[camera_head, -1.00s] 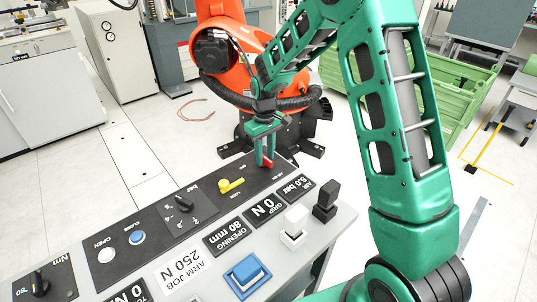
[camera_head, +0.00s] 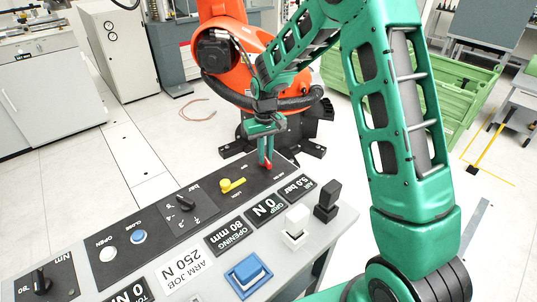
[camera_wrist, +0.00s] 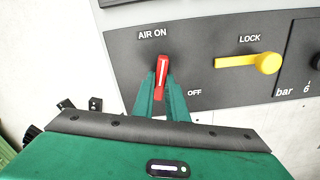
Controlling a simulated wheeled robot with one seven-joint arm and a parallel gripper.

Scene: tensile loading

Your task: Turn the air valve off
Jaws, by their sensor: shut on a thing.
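The air valve's red handle (camera_wrist: 162,72) is on the dark panel. In the wrist view it stands nearly upright, its top end towards the "AIR ON" label (camera_wrist: 152,35). The "OFF" label (camera_wrist: 194,93) is to its lower right. My gripper (camera_wrist: 160,90) is shut on the handle, with its green fingers on either side of the lower part. In the head view my gripper (camera_head: 264,160) reaches down to the far right end of the console, and a little of the red handle (camera_head: 268,166) shows at its fingertips.
The yellow lock lever (camera_wrist: 248,62) is close to the right of the valve in the wrist view; it also shows in the head view (camera_head: 232,185).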

